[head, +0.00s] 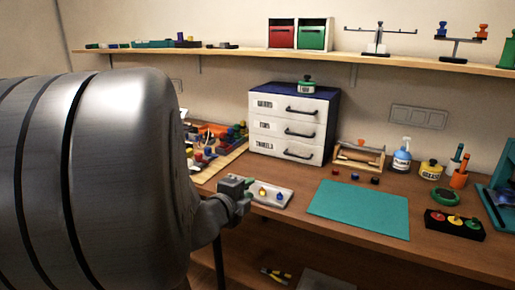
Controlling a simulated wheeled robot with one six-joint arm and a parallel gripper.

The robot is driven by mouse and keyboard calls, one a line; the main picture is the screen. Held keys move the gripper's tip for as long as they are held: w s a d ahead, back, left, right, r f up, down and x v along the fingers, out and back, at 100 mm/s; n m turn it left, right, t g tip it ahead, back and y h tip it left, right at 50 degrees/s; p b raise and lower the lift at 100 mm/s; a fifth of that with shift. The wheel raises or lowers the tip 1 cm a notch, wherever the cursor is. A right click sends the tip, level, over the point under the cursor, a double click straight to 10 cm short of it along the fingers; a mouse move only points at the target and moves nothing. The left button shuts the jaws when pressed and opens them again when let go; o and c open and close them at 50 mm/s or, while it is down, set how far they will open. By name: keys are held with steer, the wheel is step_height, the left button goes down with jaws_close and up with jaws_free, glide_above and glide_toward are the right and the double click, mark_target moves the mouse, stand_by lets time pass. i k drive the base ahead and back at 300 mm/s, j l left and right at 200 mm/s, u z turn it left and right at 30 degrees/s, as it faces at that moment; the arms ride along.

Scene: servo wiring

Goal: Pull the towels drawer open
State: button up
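A white drawer unit (259,142) with a dark blue top stands on the workbench against the wall. It has three labelled drawers with dark bar handles, and all three look shut. The labels are small and blurred; the bottom drawer (285,149) seems to be the one marked towels. Its handle (298,154) is unobstructed. My gripper (246,194) is in front of and below the unit, to the left, near a white panel on the bench edge. It is apart from the handle. Its fingers are too small to show whether they are open.
The white panel (274,196) carries coloured knobs. A teal mat (360,208) lies to the right. A green-lidded jar (306,86) stands on the unit. A wooden rack (358,157) stands to its right, a cluttered tray (222,163) to its left. A shelf (340,62) runs above.

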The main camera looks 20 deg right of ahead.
mark_target(312, 154)
steer(key=i+l, duration=0.2)
steer(key=l, duration=0.15)
steer(key=i+l, duration=0.2)
steer(key=l, duration=0.15)
steer(key=i+l, duration=0.2)
steer(key=l, duration=0.15)
